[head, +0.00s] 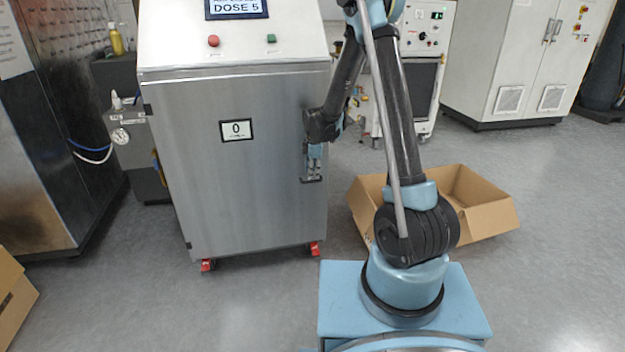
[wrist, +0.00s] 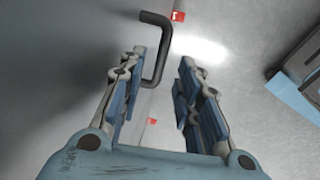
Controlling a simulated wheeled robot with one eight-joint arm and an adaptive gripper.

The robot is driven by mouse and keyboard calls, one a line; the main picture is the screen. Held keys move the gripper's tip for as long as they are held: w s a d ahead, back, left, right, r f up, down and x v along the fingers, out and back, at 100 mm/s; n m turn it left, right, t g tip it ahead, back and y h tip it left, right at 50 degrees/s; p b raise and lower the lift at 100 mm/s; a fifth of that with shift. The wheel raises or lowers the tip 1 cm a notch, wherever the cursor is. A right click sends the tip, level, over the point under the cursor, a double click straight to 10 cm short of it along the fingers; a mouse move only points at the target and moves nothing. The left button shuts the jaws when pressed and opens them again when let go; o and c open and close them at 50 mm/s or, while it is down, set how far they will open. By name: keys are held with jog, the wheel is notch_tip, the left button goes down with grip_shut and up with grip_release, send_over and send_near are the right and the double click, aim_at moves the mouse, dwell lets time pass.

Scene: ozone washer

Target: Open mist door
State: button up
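The mist door (head: 190,190) is the brushed steel front of the white-topped cabinet, and it looks closed. Its dark handle (head: 312,181) is on the right edge, mostly hidden behind my gripper (head: 314,160). In the wrist view, my gripper (wrist: 162,62) is open, with a finger on each side. The bent handle bar (wrist: 163,50) lies in the gap between the fingers, nearer the left finger. I cannot tell whether that finger touches it. The door surface (wrist: 70,50) fills the left of the wrist view.
An open cardboard box (head: 480,205) stands on the floor right of the cabinet, behind my arm. A display reading 0 (head: 236,130) is on the door. Red feet (head: 208,265) show below. The floor in front of the door (head: 180,310) is clear.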

aim_at(312, 181)
jog(key=shift+w+a+f, duration=0.1)
jog(key=shift+w+f, duration=0.05)
jog(key=shift+f, duration=0.8)
jog(key=shift+w+f, duration=0.15)
jog(key=shift+f, duration=0.8)
grip_shut()
